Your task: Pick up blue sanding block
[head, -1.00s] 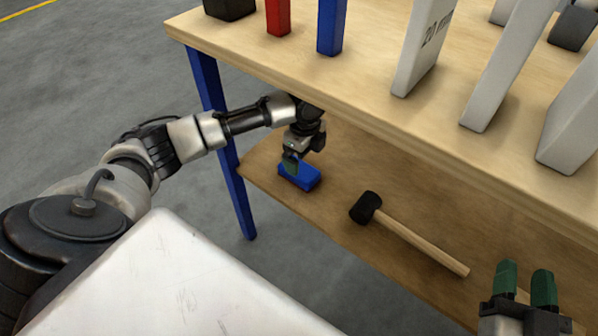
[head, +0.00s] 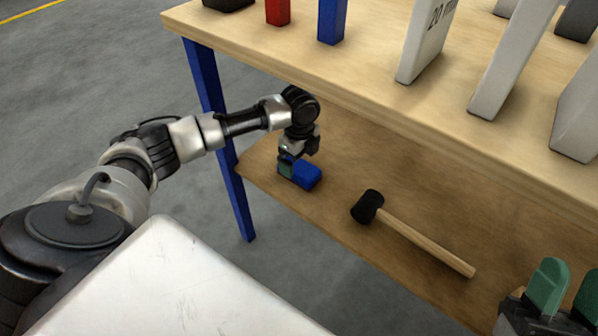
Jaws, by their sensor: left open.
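The blue sanding block (head: 307,176) lies on the lower wooden shelf near its left end. My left gripper (head: 287,168) is at the block's left side, pointing down, with its green fingertips right against or just in front of the block. It is open; whether the fingers touch the block I cannot tell. Part of the block's left end is hidden by a finger. My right gripper (head: 566,292) shows at the lower right corner, with two green fingers apart and nothing between them.
A black-headed mallet (head: 367,206) with a wooden handle lies on the lower shelf (head: 335,220), right of the block. The upper tabletop (head: 350,75) overhangs the shelf and holds a red block (head: 277,12), a blue block (head: 331,22) and several grey plates. A blue table leg (head: 233,190) stands left.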

